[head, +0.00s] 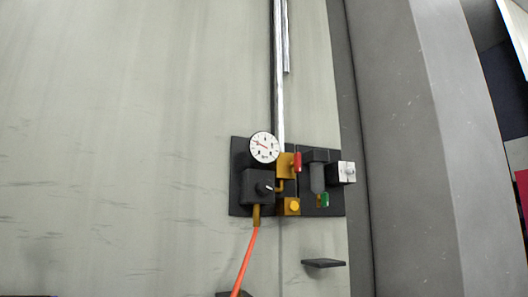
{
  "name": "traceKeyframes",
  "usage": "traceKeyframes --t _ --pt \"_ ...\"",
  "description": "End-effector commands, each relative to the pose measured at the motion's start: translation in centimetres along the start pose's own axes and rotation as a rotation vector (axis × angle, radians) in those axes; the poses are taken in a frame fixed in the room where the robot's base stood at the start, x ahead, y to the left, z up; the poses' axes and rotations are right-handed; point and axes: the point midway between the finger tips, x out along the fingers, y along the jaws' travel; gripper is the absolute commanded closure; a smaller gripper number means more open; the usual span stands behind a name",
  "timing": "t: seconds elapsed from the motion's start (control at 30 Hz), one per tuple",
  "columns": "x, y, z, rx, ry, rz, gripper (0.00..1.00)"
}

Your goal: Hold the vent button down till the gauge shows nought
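The gauge (264,146) is a round white dial with a red needle, at the top left of a dark panel (236,199) on the pale wall. The needle lies slantwise across the dial; its reading is too small to tell. A yellow button (292,206) on a yellow block sits low in the middle of the panel and looks like the vent button. Nothing is seen touching it. No label can be read. My gripper is not in view.
Left of the button is a dark box with a knob (262,188), with an orange hose (245,262) running down. A red part (297,162), a grey cylinder (318,178), a green part (325,200) and a pale block (347,172) sit nearby. A dark ledge (323,263) juts out below.

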Motion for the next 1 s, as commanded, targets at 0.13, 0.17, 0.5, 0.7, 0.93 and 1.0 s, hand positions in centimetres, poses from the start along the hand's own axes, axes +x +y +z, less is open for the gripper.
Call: traceKeyframes --t 0.13,0.17,0.5,0.7,0.93,1.0 --pt "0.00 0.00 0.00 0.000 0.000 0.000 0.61" --pt "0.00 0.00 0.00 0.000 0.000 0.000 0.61" --pt "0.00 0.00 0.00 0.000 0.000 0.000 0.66" --pt "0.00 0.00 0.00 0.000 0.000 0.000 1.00" --pt "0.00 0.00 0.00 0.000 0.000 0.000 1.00" --pt "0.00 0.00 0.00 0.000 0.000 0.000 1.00"
